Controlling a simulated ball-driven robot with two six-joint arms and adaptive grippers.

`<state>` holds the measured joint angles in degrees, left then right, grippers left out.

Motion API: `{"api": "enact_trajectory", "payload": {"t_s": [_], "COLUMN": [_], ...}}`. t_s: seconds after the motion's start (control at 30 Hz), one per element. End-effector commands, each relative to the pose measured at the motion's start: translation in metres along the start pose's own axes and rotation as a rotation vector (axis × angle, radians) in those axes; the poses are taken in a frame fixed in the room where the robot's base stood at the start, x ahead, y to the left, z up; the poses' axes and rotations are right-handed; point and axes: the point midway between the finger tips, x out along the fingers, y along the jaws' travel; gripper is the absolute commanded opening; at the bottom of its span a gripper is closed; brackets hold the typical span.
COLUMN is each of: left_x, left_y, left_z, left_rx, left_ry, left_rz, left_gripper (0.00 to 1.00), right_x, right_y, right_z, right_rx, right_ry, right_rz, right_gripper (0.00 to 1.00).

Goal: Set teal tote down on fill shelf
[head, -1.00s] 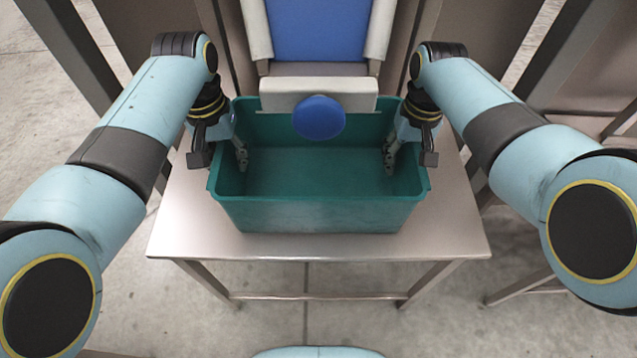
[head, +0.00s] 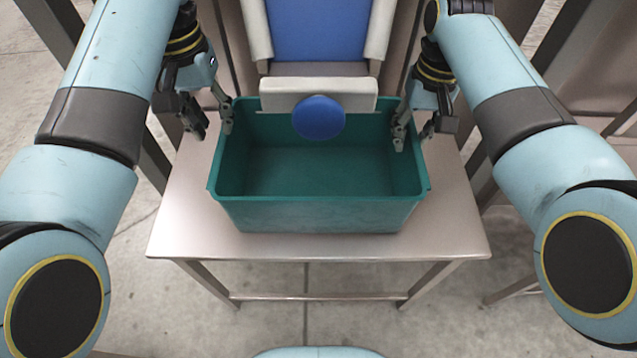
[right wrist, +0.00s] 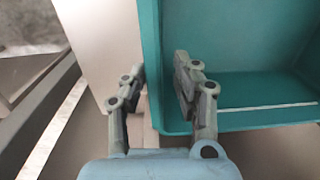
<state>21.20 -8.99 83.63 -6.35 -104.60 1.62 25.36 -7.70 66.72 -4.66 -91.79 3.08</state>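The teal tote (head: 318,215) sits upright and empty on the pale metal fill shelf (head: 455,220). It also shows in the right wrist view (right wrist: 245,90). My left gripper (head: 212,131) is open at the tote's left wall, up near the back corner, with its fingers apart and holding nothing. My right gripper (head: 412,139) is open at the right wall. In the right wrist view its fingers (right wrist: 155,85) are spread, one over the tote's inside and one outside the wall. Neither gripper appears to press on the tote.
A blue-lined chute (head: 318,30) with a pale block (head: 358,95) and a blue round knob (head: 318,118) stands behind the tote and overlaps its back rim in view. Bare shelf shows at the front and both sides. Dark posts stand behind.

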Motion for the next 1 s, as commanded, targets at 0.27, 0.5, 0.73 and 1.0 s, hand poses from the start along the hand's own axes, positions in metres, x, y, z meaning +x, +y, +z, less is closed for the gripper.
{"api": "enact_trajectory", "payload": {"t_s": [0.27,0.5,0.73,1.0], "left_x": [0.0,0.0,0.0,0.0], "left_y": [0.0,0.0,0.0,0.0], "left_z": [0.0,0.0,0.0,0.0], "left_rx": [0.0,0.0,0.0,0.0], "left_ry": [0.0,0.0,0.0,0.0], "left_rz": [0.0,0.0,0.0,0.0], "left_gripper": [0.29,0.29,0.29,0.29], "right_x": [-0.042,-0.048,-0.048,-0.047], "right_y": [0.0,0.0,0.0,0.0], "right_z": [0.0,0.0,0.0,0.0], "right_rx": [0.0,0.001,0.001,0.001], "right_ry": [-0.001,-0.001,-0.001,-0.002], "right_rz": [0.0,0.001,0.0,0.001], "right_gripper": [0.29,0.29,0.29,0.29]}}
